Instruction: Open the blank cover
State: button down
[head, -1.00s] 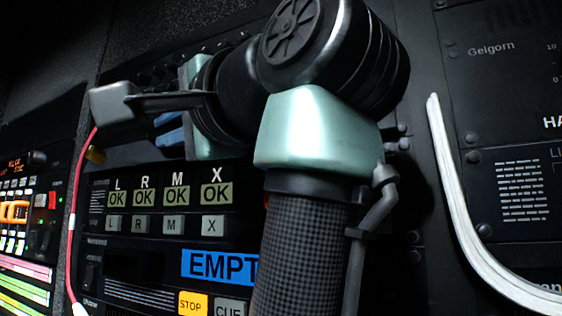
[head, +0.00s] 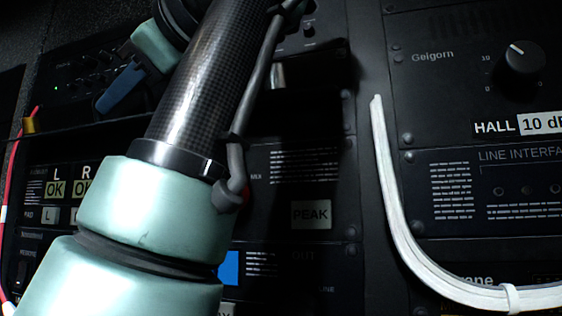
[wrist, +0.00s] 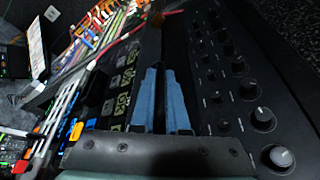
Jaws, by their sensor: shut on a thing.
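The blank cover (head: 75,147) looks like a plain black strip in the rack, below a dark knob panel and above the lit OK buttons in the head view. My gripper (head: 112,98) is at this strip, partly hidden behind my own arm. In the wrist view the two blue fingers of my gripper (wrist: 160,76) lie close together, with a thin dark edge between them. They are shut on this edge, which appears to be the cover's. The cover's black face is hard to tell from the dark rack, and I cannot tell how far it is tilted.
The knob panel (wrist: 225,75) runs close along the right of the fingers in the wrist view. Lit buttons (head: 55,190) lie below the strip. A red cable (head: 14,190) hangs at the left and a white cable bundle (head: 385,190) curves at the right.

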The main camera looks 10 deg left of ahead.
jog(key=shift+w+r+m, duration=0.15)
jog(key=shift+r+m, duration=0.15)
jog(key=shift+m, duration=0.2)
jog(key=shift+g, duration=0.3)
jog(key=c, duration=1.2)
grip_release()
jog(key=shift+d, duration=0.1)
jog(key=shift+f, duration=0.15)
